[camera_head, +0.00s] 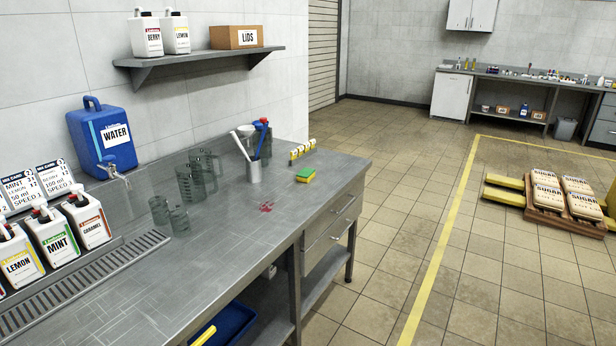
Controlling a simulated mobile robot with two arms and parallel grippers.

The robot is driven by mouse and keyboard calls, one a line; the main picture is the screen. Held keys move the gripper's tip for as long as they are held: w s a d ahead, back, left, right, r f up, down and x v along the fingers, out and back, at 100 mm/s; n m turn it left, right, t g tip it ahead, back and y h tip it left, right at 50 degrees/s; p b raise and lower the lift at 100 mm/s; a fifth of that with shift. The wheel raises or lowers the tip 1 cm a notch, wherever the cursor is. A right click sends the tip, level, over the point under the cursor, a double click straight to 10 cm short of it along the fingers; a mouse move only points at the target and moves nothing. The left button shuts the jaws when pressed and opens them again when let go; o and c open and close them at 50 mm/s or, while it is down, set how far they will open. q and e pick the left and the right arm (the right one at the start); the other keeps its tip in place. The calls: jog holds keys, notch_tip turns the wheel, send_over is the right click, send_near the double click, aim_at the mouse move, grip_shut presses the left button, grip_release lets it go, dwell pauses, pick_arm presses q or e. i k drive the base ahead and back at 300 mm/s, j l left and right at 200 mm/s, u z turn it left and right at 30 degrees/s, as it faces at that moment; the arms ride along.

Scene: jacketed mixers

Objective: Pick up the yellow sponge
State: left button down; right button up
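A small sponge (306,175), yellow with a green top, lies on the grey metal counter (225,255) near its far right end. It sits close to the counter's right edge, in front of a row of small yellow and white items (301,150). Neither of my grippers shows in the head view.
A metal cup with brushes (253,168), clear jugs (190,183) and glasses stand left of the sponge. A red stain (266,207) marks the bare counter nearer me. A blue water container (102,140) and syrup bottles (50,235) are at left.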

aim_at(305, 175)
jog(key=i+l+u, duration=0.1)
jog(key=u, duration=0.3)
jog(key=i+l+u, duration=0.2)
jog(key=u, duration=0.2)
jog(key=i+l+u, duration=0.15)
jog(key=u, duration=0.25)
